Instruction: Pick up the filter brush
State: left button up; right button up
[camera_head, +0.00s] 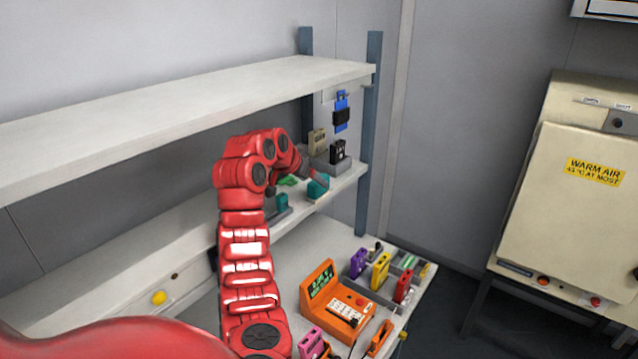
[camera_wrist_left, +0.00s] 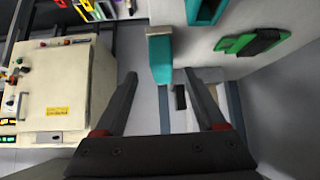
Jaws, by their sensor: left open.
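A teal piece with a grey block at one end (camera_wrist_left: 161,62) lies at the edge of the shelf; it is probably the filter brush, but I cannot be sure. In the head view, a teal piece (camera_head: 318,187) lies on the lower shelf by the end of my left arm. My left gripper (camera_wrist_left: 159,75) is open, its fingers on either side of the teal piece in the wrist view. I cannot tell whether they touch it. In the head view my arm largely hides the gripper. My right gripper is not in view.
Another teal holder (camera_head: 277,204) and a green-and-black item (camera_wrist_left: 252,43) are nearby on the lower shelf (camera_head: 345,182). The upper shelf (camera_head: 180,100) overhangs it. Below stand an orange meter (camera_head: 337,305) and several coloured cells. A warm-air cabinet (camera_head: 570,200) stands right.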

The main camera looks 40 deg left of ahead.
pick_arm(q)
jog(key=shift+w+f+p, duration=0.3)
jog(key=shift+w+p, duration=0.45)
jog(key=shift+p, duration=0.3)
jog(key=x, duration=0.2)
jog(key=p+x, duration=0.1)
jog(key=shift+a, duration=0.25)
jog(key=shift+w+a+f, duration=0.1)
jog(key=shift+w+f, duration=0.1)
jog(key=shift+f, duration=0.3)
jog(key=shift+r, duration=0.1)
jog(key=shift+c, duration=0.3)
grip_shut()
